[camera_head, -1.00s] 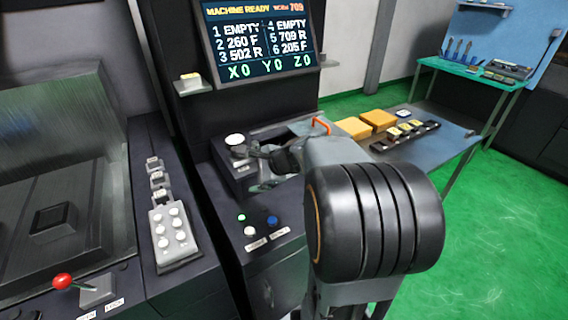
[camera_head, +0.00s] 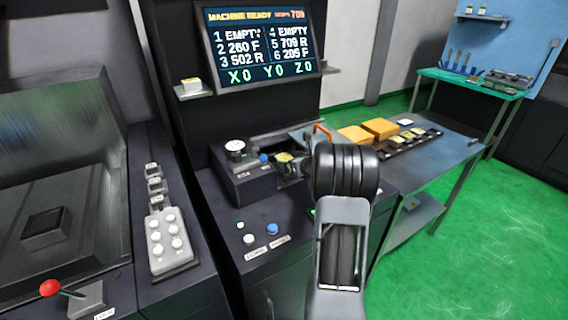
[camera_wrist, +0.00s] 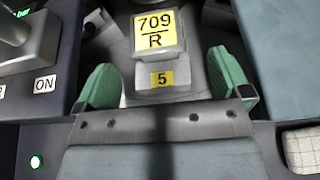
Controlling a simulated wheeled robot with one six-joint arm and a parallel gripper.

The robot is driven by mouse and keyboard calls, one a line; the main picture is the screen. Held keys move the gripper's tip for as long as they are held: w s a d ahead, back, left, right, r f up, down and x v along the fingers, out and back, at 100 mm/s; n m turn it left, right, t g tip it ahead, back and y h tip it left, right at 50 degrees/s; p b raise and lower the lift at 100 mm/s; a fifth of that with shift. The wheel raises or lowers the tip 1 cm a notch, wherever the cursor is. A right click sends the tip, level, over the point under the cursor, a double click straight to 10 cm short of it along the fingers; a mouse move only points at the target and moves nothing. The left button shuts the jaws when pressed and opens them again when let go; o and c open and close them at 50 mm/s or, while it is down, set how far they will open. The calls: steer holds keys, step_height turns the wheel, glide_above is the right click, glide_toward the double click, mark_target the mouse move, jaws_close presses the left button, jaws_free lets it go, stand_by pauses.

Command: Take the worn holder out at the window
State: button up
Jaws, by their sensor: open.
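The holder marked 709 R (camera_wrist: 158,35) shows a yellow top label in the wrist view, above a small yellow plate marked 5 (camera_wrist: 160,79). It sits in the window opening of the dark cabinet. In the head view a yellow patch, probably this holder (camera_head: 284,157), shows at the opening. My gripper (camera_wrist: 165,85) is open, with one green finger on each side, just short of the holder and not visibly touching it. In the head view my own arm mostly hides the gripper. The screen (camera_head: 260,45) lists 709 R at place 5.
An orange handle (camera_head: 322,132) stands behind. To the right, a bench (camera_head: 455,150) carries yellow blocks (camera_head: 380,127) and a dark rack (camera_head: 410,140). Green floor right is clear.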

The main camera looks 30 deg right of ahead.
mark_target(286, 158)
steer(key=shift+p+x, duration=0.6)
steer(key=shift+x, duration=2.3)
steer(key=shift+w+a+r, duration=0.1)
steer(key=shift+a+r, duration=0.05)
steer(key=shift+a, duration=0.1)
steer(key=shift+c, duration=0.3)
steer(key=c, duration=1.1)
steer(key=shift+c, duration=0.2)
steer(key=shift+r, duration=0.15)
